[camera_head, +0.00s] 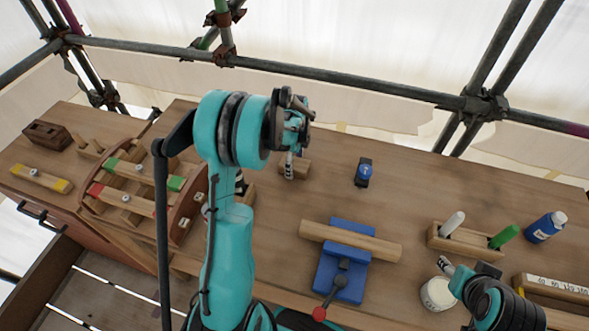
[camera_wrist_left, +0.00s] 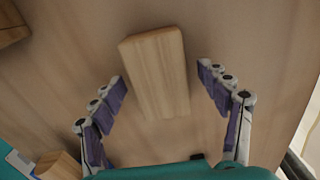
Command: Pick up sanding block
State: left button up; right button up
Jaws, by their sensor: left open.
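A plain pale wooden block (camera_head: 302,168), which I take to be the sanding block, lies on the wooden bench. The left wrist view shows it large (camera_wrist_left: 157,75), between and just beyond my open fingers. My left gripper (camera_head: 291,160) is over the block and partly hides it in the head view. In the left wrist view the purple-padded fingers (camera_wrist_left: 168,110) are spread on either side of the block, with a visible gap on each side.
A blue vise (camera_head: 340,279) clamps a wooden bar (camera_head: 378,245). A small dark-and-blue item (camera_head: 363,172) lies right of the block.

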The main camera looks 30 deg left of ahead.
aim_at(297, 165)
pick_arm(q)
jog(key=shift+c, duration=1.3)
jog(key=shift+f, duration=0.1)
jog(key=c, duration=1.1)
jog(key=shift+o, duration=0.2)
jog(key=shift+r+p, duration=0.3)
jog(key=shift+r, duration=0.3)
jog(key=r+p, duration=0.1)
jog(key=r, duration=0.1)
jog(key=d+r, duration=0.1)
jog(key=r, duration=0.1)
jog(key=shift+s+d+p, duration=0.1)
jog(key=shift+s+p, duration=0.1)
jog(key=shift+p, duration=0.15)
jog(key=s+d+r+p, duration=0.2)
jog(key=d+r, duration=0.3)
jog(key=d, duration=0.4)
jog(key=shift+s+d+r, duration=0.4)
jog(key=shift+s, duration=0.4)
